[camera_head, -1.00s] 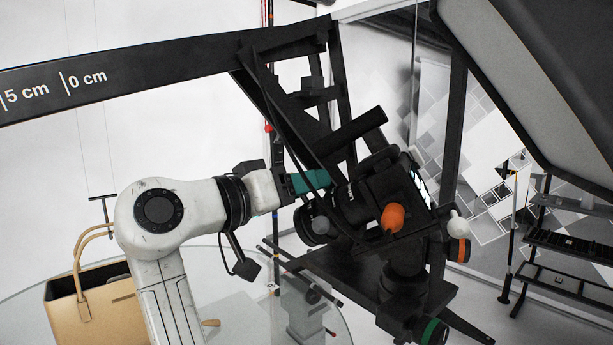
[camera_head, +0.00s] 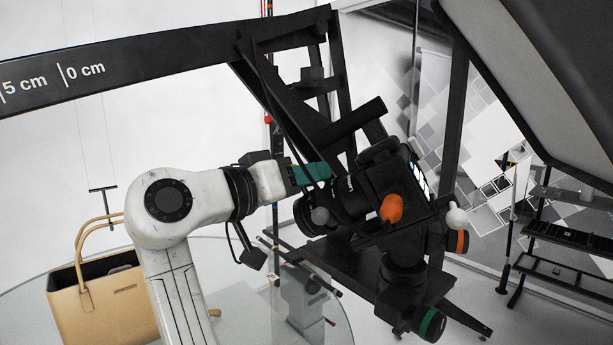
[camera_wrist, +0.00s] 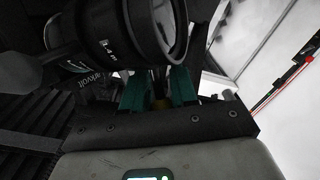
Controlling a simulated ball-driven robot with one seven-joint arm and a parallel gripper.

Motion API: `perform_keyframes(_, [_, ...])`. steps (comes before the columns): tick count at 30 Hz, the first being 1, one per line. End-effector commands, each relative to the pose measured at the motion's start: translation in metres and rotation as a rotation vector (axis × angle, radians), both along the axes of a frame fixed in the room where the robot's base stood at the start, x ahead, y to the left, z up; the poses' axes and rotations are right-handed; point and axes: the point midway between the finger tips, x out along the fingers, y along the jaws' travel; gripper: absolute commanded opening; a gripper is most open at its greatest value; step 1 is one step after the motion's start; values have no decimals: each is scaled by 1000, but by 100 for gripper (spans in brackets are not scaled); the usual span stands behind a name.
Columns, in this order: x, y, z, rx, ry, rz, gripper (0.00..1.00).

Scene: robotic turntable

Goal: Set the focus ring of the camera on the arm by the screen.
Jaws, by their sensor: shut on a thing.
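The black camera (camera_head: 378,172) sits on the black arm by the screen (camera_head: 535,75), with its lens (camera_head: 318,208) pointing left and down. An orange knob (camera_head: 391,208) is on its side. My gripper (camera_head: 320,172) has teal fingers and reaches the lens barrel from the left. In the wrist view, the lens (camera_wrist: 130,35) fills the top, and my gripper (camera_wrist: 160,88) is just below it, fingers a little apart. The gripper is shut on what appears to be the focus ring, whose grip area is mostly hidden behind the fingers and lens front.
A dark beam with centimetre marks (camera_head: 130,71) crosses the upper left. A tan bag (camera_head: 105,305) and a round glass top (camera_head: 240,300) are at lower left. Black struts (camera_head: 340,70) rise close above the gripper. A dark rack (camera_head: 560,240) stands at right.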

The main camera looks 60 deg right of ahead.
Motion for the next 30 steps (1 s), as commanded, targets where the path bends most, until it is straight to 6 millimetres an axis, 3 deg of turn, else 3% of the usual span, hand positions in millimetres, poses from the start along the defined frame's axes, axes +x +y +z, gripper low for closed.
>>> perform_keyframes(10, [0,1,-3,-17,-3,11,0])
perform_keyframes(30, [-3,20,0,-293,-63,186,0])
